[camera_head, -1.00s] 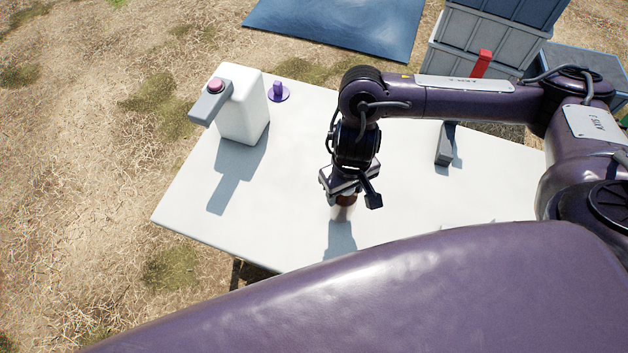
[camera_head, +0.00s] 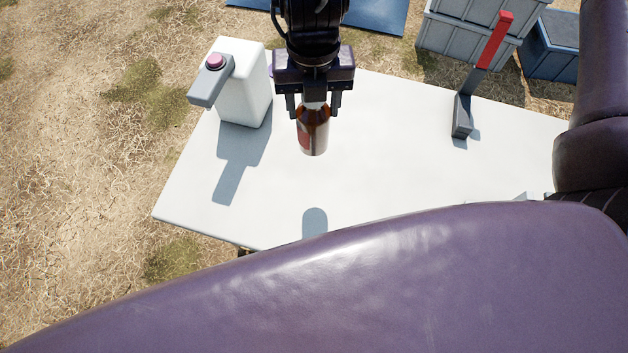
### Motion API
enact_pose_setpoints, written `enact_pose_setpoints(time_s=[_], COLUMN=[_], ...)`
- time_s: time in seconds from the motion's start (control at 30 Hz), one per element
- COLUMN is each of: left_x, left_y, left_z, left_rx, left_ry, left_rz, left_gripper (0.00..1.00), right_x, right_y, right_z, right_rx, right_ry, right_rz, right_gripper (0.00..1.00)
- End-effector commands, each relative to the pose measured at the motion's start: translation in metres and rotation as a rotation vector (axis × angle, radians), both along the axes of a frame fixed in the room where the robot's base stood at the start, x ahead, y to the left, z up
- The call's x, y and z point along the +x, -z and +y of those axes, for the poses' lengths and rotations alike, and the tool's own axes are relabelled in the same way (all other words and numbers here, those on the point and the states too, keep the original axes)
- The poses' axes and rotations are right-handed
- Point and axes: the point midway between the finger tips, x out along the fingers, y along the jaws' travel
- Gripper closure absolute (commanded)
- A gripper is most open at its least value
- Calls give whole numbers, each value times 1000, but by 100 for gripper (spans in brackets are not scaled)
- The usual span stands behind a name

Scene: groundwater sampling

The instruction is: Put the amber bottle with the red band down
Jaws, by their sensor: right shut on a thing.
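An amber bottle (camera_head: 313,136) hangs upright below my right gripper (camera_head: 315,104), which is shut on its neck. A pale label and a dark red patch show on its side. The bottle is above the white table (camera_head: 380,170), apart from it. Its shadow falls on the table nearer to me. My left gripper is not in view.
A white dispenser with a grey arm and purple button (camera_head: 243,88) stands at the table's left. A grey stand with a red top (camera_head: 463,115) stands at the right. Grey crates (camera_head: 470,40) are behind. The table's middle is clear.

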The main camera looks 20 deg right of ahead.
Motion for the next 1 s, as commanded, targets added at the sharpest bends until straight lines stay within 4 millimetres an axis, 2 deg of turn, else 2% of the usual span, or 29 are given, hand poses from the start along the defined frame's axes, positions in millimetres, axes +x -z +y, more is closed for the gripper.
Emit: enact_pose_setpoints(time_s=[0.1,0.2,0.37,0.47,0.57,1.0], left_x=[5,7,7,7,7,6], left_y=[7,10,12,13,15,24], left_z=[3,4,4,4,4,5], left_rx=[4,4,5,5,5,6], left_ry=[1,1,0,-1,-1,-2], left_rz=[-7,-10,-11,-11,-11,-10], left_gripper=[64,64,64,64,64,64], right_x=[1,-1,-2,-3,-4,-4], right_y=[-13,-23,-32,-27,-8,104], right_z=[1,1,0,0,0,0], right_rx=[-1,-1,-1,1,4,4], right_ry=[-268,-448,-618,-659,-666,-662], right_rz=[-6,-2,-1,2,9,7], right_gripper=[98,98,98,98,98,98])
